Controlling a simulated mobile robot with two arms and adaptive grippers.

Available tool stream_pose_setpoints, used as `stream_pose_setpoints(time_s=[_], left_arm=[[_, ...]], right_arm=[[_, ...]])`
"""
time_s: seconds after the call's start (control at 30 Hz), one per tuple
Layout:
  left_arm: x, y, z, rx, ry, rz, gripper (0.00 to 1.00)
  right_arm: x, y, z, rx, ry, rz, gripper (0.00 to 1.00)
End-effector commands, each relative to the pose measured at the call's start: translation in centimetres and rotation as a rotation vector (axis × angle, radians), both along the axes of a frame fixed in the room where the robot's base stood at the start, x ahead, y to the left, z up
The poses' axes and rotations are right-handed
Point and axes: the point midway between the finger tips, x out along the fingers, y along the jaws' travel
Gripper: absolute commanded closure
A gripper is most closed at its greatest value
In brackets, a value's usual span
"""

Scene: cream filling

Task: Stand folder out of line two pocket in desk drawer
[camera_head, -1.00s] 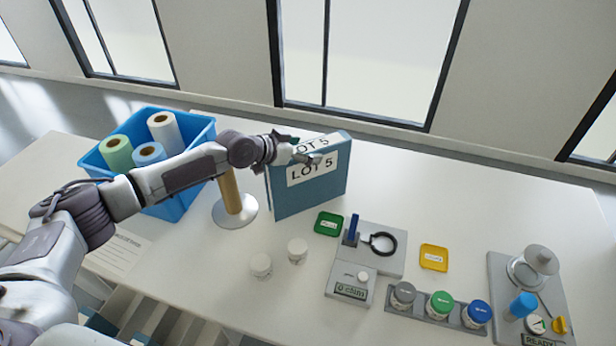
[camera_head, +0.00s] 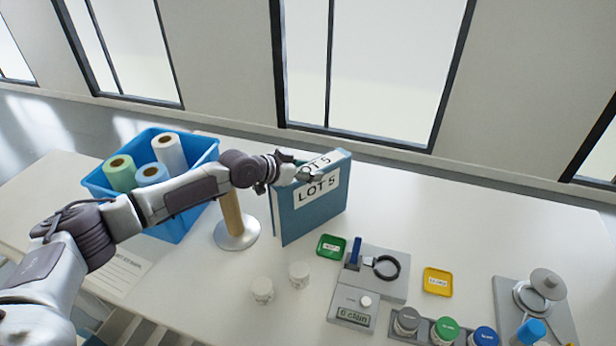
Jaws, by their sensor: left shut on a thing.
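A blue folder (camera_head: 312,212) with white "LOT 5" labels on its front and spine top stands upright on the table. My left gripper (camera_head: 306,174) reaches in from the left and is shut on the folder's upper edge; the fingers cover part of it. At the bottom left, the open desk drawer (camera_head: 150,333) shows only in part, with its dividers at the picture's edge. Its pockets cannot be told apart. My right gripper is not in view.
A blue bin (camera_head: 180,222) with several rolls stands at the left, beside a wooden post on a round base (camera_head: 237,232). Two white jars (camera_head: 299,274), a green tray (camera_head: 331,246), a scale (camera_head: 355,306), a yellow tray (camera_head: 437,282) and capped jars (camera_head: 444,329) stand in front. The right rear table is clear.

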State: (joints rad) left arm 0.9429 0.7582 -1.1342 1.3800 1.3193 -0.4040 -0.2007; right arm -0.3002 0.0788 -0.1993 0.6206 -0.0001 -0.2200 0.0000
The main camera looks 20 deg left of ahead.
Motion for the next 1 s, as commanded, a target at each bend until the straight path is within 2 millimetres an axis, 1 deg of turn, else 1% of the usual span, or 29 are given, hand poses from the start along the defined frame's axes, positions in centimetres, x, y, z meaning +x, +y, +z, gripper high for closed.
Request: stream_pose_setpoints(time_s=[0.03,0.4,0.67,0.77,1.0], left_arm=[[0.1,0.0,0.7,-0.002,-0.007,0.000,1.00],[0.1,0.0,3.7,-0.002,-0.009,0.000,1.00],[-0.1,-2.4,5.1,-0.003,-0.009,-0.003,1.00],[-0.3,-3.9,5.8,-0.004,-0.009,-0.005,1.00],[-0.8,-8.3,8.5,-0.005,-0.010,-0.005,1.00]], right_arm=[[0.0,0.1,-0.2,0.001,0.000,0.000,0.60],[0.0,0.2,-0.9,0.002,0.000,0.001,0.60],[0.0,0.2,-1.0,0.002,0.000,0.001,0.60],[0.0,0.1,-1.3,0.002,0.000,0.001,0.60],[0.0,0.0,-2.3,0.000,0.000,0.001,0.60]])
